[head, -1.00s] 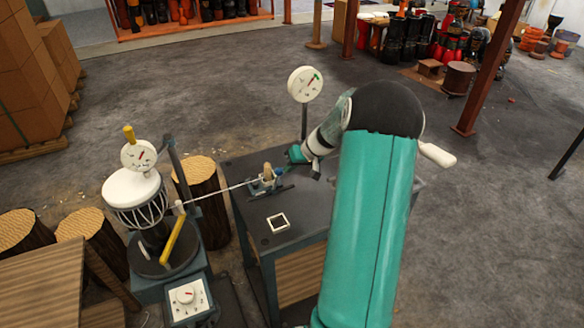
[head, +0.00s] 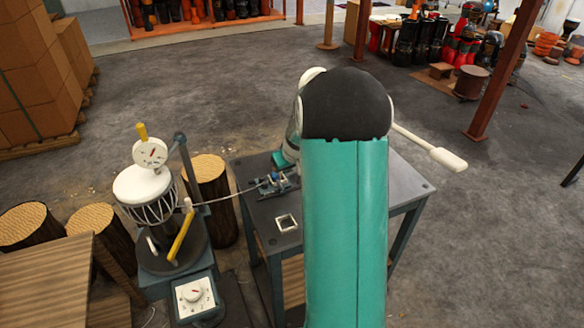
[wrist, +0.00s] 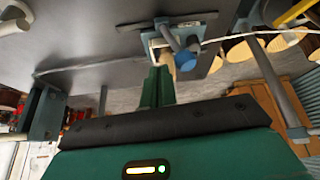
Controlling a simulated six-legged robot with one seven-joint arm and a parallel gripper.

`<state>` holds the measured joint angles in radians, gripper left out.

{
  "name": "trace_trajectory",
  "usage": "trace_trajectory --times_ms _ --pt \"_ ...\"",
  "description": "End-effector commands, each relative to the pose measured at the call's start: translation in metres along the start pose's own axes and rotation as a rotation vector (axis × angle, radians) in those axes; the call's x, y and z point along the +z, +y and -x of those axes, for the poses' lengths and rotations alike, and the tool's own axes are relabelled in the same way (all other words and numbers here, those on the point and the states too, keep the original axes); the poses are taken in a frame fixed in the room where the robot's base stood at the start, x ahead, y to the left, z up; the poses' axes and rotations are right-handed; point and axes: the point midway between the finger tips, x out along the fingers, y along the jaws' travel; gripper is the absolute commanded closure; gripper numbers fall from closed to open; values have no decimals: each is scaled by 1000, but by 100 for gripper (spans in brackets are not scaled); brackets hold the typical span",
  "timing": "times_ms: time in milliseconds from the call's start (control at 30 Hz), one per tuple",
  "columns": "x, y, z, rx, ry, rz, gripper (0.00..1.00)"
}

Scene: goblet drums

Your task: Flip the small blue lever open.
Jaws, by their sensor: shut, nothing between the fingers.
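A small clamp device (head: 268,189) sits on the dark table, with a white cord (head: 228,197) running into it from the drum at left. A small blue part (head: 275,177), apparently the lever, shows on it. In the wrist view, the blue lever's rounded end (wrist: 186,61) is beside the clamp's metal base (wrist: 190,22). My gripper (wrist: 160,70) is shut and empty, its green fingertips close to the lever's left side; whether they touch is unclear. In the head view my arm hides most of the gripper.
A goblet drum (head: 145,190) stands on a rig at left with a dial gauge (head: 150,152), yellow handle (head: 181,236) and knob box (head: 195,296).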

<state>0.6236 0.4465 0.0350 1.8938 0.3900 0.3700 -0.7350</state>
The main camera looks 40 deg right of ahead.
Motion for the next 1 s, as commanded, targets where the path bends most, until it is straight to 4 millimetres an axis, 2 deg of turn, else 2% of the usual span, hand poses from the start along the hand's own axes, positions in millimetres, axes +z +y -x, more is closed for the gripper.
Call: trace_trajectory --times_ms 400,1000 --pt "-1 -18 0 -3 -2 -4 100" --pt "-2 -27 -1 -11 -3 0 100"
